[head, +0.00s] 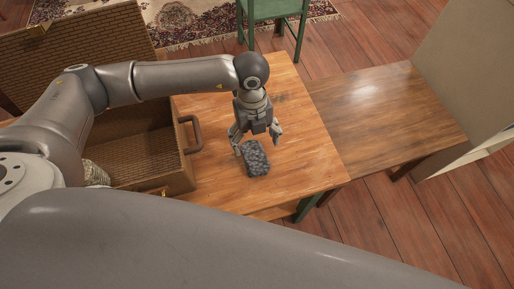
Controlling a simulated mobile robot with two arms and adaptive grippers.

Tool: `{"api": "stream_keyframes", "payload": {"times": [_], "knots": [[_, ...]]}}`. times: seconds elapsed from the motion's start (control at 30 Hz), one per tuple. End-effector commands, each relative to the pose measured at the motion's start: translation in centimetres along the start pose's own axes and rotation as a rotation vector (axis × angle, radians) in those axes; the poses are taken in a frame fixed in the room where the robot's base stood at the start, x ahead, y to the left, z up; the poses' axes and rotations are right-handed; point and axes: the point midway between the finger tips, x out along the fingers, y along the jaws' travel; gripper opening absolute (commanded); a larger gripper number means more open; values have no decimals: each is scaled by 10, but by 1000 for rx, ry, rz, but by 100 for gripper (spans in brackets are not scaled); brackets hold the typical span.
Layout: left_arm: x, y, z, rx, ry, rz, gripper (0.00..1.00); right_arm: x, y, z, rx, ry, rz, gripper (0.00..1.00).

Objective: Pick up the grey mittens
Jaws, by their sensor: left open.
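The grey mittens (255,158) lie as one dark grey, speckled bundle on the light wooden table, right of the open wicker case. My left gripper (256,146) points down just above and behind the mittens, with its fingers spread to either side of their far end. It is open and holds nothing. I cannot tell whether a fingertip touches the mittens. My right gripper is not in view.
The open wicker case (183,185) stands on the table (300,165) at the left, its handle (190,134) facing the mittens. A darker wooden table (385,105) adjoins at the right, bare on top. A green chair (270,10) stands behind on the floor.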

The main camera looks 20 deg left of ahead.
Motion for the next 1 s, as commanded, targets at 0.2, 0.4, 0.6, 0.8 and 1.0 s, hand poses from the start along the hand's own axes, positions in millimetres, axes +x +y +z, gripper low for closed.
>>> {"api": "stream_keyframes", "payload": {"times": [0.2, 0.4, 0.6, 0.8, 1.0], "knots": [[25, 0, 0, 0, 1, 0, 80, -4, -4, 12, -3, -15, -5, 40], [45, 3, 0, -2, 3, 3, 80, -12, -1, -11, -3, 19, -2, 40], [73, 4, 1, -1, 2, 1, 80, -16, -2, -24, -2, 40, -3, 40], [79, 4, 2, -1, 0, -1, 80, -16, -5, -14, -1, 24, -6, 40], [79, 4, 2, -1, 0, -1, 69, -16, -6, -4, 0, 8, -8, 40]]}}
